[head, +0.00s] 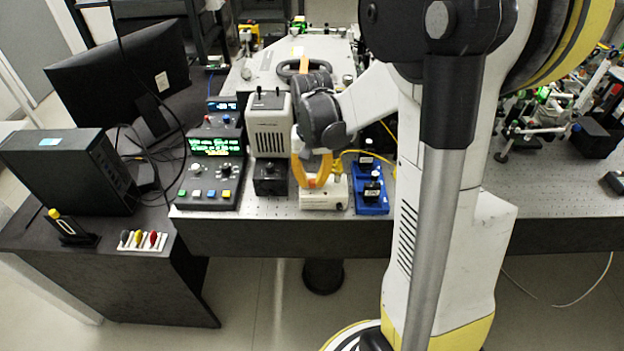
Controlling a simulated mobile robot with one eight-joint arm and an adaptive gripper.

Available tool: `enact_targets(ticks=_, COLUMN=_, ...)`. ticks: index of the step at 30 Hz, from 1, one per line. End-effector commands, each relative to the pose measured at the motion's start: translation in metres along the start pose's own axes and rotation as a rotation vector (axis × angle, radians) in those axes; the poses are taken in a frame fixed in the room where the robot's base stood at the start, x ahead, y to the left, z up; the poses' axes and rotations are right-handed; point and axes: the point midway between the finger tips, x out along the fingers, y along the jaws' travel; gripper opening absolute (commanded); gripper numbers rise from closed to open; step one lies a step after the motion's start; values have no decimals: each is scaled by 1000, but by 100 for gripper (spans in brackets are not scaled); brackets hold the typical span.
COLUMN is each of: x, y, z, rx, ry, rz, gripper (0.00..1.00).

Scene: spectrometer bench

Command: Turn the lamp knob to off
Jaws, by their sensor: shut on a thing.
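My gripper (312,184) reaches down from the dark wrist to the front edge of the bench. Its orange-yellow fingers are closed at a small white box (338,197). The lamp knob is hidden between or behind the fingers, so its pointer and setting cannot be read. A pale vented housing (268,135), which looks like the lamp, stands just left of my gripper.
A black box (270,179) with a small knob sits left of the fingers. Blue mounts (372,198) stand close to the right. A control unit with green displays (215,147) is further left. The monitor (125,75) and computer (75,165) occupy the left side.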

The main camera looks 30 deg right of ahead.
Motion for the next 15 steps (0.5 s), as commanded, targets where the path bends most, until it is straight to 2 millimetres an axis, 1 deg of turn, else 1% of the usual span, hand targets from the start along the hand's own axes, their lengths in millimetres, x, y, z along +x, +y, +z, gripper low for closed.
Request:
enact_targets(ticks=7, x=0, y=0, z=0, rx=-147, ry=0, rz=0, gripper=0)
enact_targets(ticks=15, x=0, y=0, z=0, rx=-224, ry=0, rz=0, gripper=0)
